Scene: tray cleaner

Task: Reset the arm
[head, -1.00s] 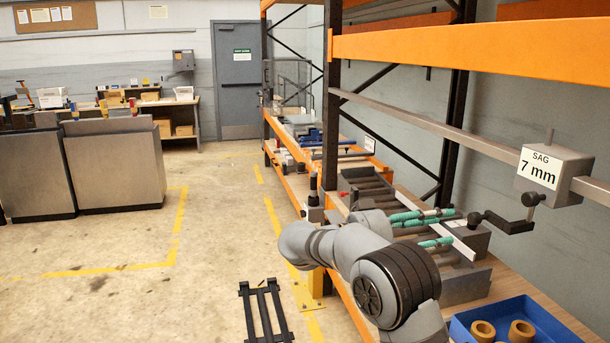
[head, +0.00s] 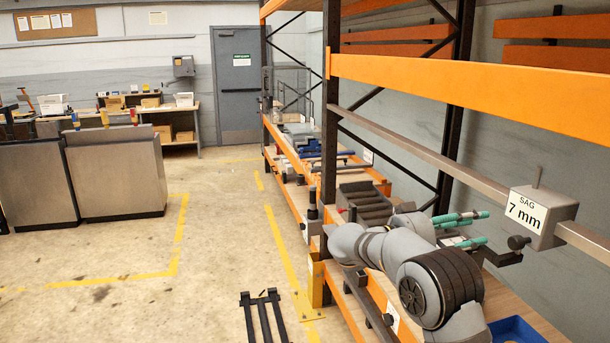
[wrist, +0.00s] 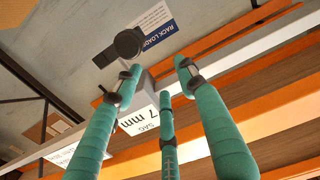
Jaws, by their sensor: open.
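My gripper (head: 484,227) has teal-wrapped fingers and is open and empty. In the head view it is at the right, over the orange rack's shelf, with its fingers pointing right. In the wrist view the three teal fingers (wrist: 160,80) are spread apart with nothing between them. My grey arm reaches back from the lower right. A grey gauge block marked "SAG 7 mm" (head: 542,217) sits on the metal rail beyond the fingertips. It also shows behind the fingers in the wrist view (wrist: 139,118). Whether the fingers touch its dark arm cannot be told.
The orange rack beam (head: 470,88) runs above the arm. A blue tray (head: 518,332) shows only a corner at the bottom right. A dark roller tray (head: 366,203) lies on the shelf behind my arm. A black frame (head: 263,318) lies on the floor; the floor left of it is clear.

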